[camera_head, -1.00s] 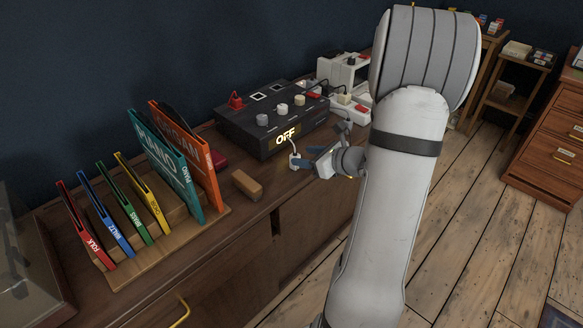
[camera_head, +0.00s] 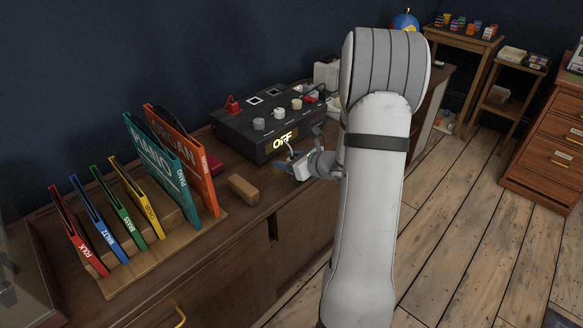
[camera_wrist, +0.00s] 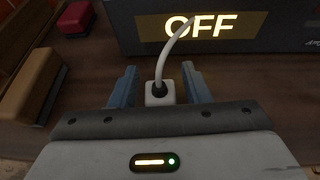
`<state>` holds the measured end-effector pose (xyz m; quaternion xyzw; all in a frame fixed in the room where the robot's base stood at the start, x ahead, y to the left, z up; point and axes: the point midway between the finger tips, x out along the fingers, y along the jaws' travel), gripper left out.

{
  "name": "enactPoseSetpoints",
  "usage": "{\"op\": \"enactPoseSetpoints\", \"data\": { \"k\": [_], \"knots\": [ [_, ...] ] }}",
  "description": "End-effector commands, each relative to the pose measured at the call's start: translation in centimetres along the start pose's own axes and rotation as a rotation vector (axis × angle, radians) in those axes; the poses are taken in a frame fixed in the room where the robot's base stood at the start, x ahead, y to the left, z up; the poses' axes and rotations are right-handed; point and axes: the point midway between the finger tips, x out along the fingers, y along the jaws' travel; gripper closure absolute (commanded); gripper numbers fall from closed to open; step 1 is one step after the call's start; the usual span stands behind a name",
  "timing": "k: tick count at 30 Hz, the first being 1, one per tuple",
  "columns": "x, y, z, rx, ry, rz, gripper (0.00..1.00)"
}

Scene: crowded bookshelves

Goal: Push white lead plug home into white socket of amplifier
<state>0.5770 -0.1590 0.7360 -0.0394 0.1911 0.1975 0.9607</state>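The amplifier (camera_head: 262,122) is a black box with a lit OFF panel (camera_head: 283,141), which also fills the top of the wrist view (camera_wrist: 201,27). The white lead plug (camera_wrist: 160,93) is a small white block with a dark collar, and a white cable curves up from it towards the amplifier front. My gripper (camera_wrist: 160,90) has its blue fingers apart, one on each side of the plug, with a visible gap on both sides. In the head view my gripper (camera_head: 283,167) is just in front of the amplifier and mostly covers the plug. I cannot make out the white socket.
A wooden block (camera_head: 244,189) lies left of my gripper, also in the wrist view (camera_wrist: 35,82). Further left stand several coloured sleeves in a wooden rack (camera_head: 160,245). A red object (camera_wrist: 75,18) is behind the block. White equipment (camera_head: 326,73) stands right of the amplifier.

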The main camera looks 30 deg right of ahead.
Motion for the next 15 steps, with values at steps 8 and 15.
{"op": "enactPoseSetpoints", "data": {
  "k": [8, 15],
  "knots": [
    [-0.04, -0.02, -0.01, 0.0, 0.0, 0.0, 0.8],
    [-0.06, -0.03, -0.02, 0.001, 0.0, -0.001, 1.0]
  ]
}}
